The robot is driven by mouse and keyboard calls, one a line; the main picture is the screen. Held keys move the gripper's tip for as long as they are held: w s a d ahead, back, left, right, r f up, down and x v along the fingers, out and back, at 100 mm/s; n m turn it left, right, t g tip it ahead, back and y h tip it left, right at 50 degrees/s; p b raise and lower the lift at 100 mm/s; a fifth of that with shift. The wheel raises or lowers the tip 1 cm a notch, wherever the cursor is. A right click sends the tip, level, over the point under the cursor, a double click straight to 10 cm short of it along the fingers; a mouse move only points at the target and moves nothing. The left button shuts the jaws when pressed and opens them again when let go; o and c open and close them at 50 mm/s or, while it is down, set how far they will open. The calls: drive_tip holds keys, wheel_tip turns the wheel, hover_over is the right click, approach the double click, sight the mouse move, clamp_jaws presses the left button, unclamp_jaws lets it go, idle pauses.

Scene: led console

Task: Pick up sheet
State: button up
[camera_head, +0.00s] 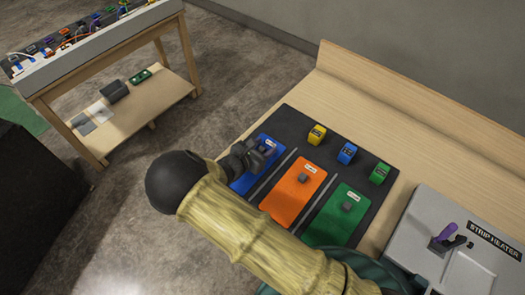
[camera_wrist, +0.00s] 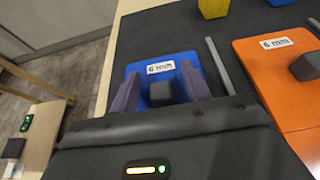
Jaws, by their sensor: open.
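Three coloured sheets lie side by side on a dark mat on the wooden bench: a blue sheet (camera_head: 243,183), an orange sheet (camera_head: 284,201) and a green sheet (camera_head: 323,227). Each of the orange and green ones shows a small grey block on top. In the wrist view the blue sheet (camera_wrist: 183,67) has a "6 mm" label and a dark grey block (camera_wrist: 161,92) on it. My gripper (camera_wrist: 160,90) is open above the blue sheet, its two purple fingers on either side of that block. I cannot tell whether they touch it. My arm hides part of the sheets in the head view.
Yellow (camera_head: 317,134), blue (camera_head: 347,153) and green (camera_head: 380,173) blocks stand behind the sheets. Grey bars separate the sheets. A strip heater (camera_head: 455,255) with a purple-handled clamp is at right. A wooden table (camera_head: 120,118) with a console and lower shelf stands at left.

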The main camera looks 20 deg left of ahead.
sight(263, 148)
clamp_jaws()
drive_tip(key=shift+a+r, duration=0.1)
drive_tip(key=shift+r, duration=0.05)
wheel_tip(263, 148, up, 10)
drive_tip(key=shift+f+b, duration=0.1)
drive_tip(key=shift+b, duration=1)
